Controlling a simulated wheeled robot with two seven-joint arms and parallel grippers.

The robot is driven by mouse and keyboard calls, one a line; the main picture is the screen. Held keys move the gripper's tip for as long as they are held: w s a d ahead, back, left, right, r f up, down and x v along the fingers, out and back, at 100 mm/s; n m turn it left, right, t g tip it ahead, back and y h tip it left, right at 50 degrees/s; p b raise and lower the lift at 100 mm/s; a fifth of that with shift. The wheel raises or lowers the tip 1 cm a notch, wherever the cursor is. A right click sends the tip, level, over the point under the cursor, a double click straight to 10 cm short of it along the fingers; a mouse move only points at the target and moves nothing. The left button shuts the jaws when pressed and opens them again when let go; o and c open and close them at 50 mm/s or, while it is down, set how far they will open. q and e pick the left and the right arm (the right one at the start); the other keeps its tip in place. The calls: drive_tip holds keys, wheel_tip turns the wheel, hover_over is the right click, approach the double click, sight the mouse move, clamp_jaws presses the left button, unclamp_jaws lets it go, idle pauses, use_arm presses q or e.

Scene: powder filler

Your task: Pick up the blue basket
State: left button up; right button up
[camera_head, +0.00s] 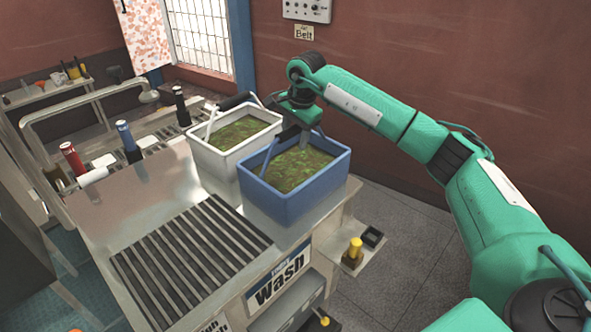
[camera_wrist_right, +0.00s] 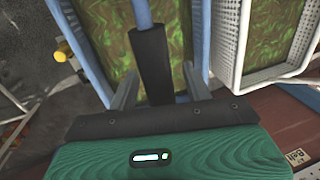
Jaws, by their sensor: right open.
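The blue basket (camera_head: 300,205) stands upright on the right end of the metal counter, filled with green leafy stuff. In the wrist view its blue rim (camera_wrist_right: 88,62) and the black grip of its handle (camera_wrist_right: 151,62) show. My right gripper (camera_head: 304,117) is over the far side of the blue basket. In the wrist view its two open fingers (camera_wrist_right: 158,85) stand on either side of the black handle grip, which is between them. I cannot tell whether they touch it. My left gripper is not in view.
A white basket (camera_head: 218,165) with the same green contents stands close on the left of the blue one. A slatted grate (camera_head: 190,250) lies in front. Red and blue handled levers (camera_head: 126,136) line the back left. A yellow knob (camera_head: 355,247) sticks out at right.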

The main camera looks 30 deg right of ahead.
drive_tip(key=shift+w+a+f, duration=0.1)
drive_tip(key=shift+f, duration=0.3)
drive_tip(key=shift+c, duration=0.2)
drive_tip(key=c, duration=1)
drive_tip(key=shift+r, duration=0.15)
